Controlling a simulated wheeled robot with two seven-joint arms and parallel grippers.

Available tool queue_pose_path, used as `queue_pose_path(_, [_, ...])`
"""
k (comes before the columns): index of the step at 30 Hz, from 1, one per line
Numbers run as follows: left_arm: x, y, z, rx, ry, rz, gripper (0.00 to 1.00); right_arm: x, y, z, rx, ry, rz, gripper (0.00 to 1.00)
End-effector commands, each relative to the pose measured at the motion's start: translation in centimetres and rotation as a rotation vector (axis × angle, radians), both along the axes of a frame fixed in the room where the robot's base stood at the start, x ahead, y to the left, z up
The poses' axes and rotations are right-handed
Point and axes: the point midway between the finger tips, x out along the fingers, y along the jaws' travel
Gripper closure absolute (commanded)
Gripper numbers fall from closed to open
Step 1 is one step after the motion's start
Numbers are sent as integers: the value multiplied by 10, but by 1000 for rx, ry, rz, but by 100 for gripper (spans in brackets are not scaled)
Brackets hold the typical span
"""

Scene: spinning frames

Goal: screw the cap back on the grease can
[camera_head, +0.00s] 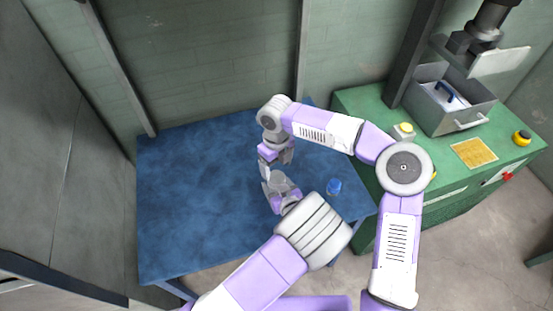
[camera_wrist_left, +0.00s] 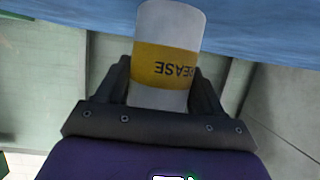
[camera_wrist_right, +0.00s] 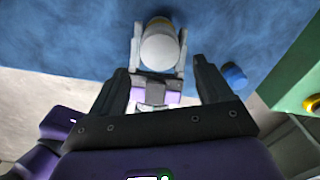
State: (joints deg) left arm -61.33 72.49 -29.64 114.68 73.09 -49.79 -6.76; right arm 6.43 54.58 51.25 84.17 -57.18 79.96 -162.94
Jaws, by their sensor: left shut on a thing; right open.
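The grease can (camera_wrist_left: 168,62) is pale, with a yellow band reading "GREASE", inverted in the left wrist view. My left gripper (camera_wrist_left: 165,85) is shut around it. In the head view the can (camera_head: 280,181) is partly hidden between the left fingers (camera_head: 279,188). A pale round end of the can (camera_wrist_right: 160,47) faces the right wrist camera. A blue round cap (camera_head: 333,186) lies on the table, right of the can; it also shows in the right wrist view (camera_wrist_right: 234,76). My right gripper (camera_wrist_right: 162,66) is open and empty, close to the can.
The blue table (camera_head: 190,200) is clear on its left side. A wall stands behind the table.

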Motion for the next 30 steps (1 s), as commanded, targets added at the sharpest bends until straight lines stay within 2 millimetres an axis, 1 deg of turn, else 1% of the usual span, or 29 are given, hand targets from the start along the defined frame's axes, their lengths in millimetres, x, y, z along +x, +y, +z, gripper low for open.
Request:
queue_pose_path(1, [0, 0, 1, 0, -2, 0, 100, 0, 0, -9, -1, 3, 1, 21])
queue_pose_path(3, [0, 0, 1, 0, -2, 0, 100, 0, 0, -21, 1, 3, 0, 21])
queue_pose_path(6, [0, 0, 1, 0, -2, 0, 100, 0, 0, -35, 2, 3, 1, 21])
queue_pose_path(10, [0, 0, 1, 0, -2, 0, 100, 0, 0, -48, 2, 1, 0, 21])
queue_pose_path(15, [0, 0, 1, 0, -2, 0, 100, 0, 0, -55, 2, -1, -1, 21])
queue_pose_path(22, [0, 0, 1, 0, -2, 0, 100, 0, 0, -55, 1, -2, -1, 21])
queue_pose_path(23, [0, 0, 1, 0, -2, 0, 100, 0, 0, -55, 1, -2, -1, 24])
queue_pose_path(30, [0, 0, 1, 0, -2, 0, 100, 0, 0, -54, 1, -2, -1, 61])
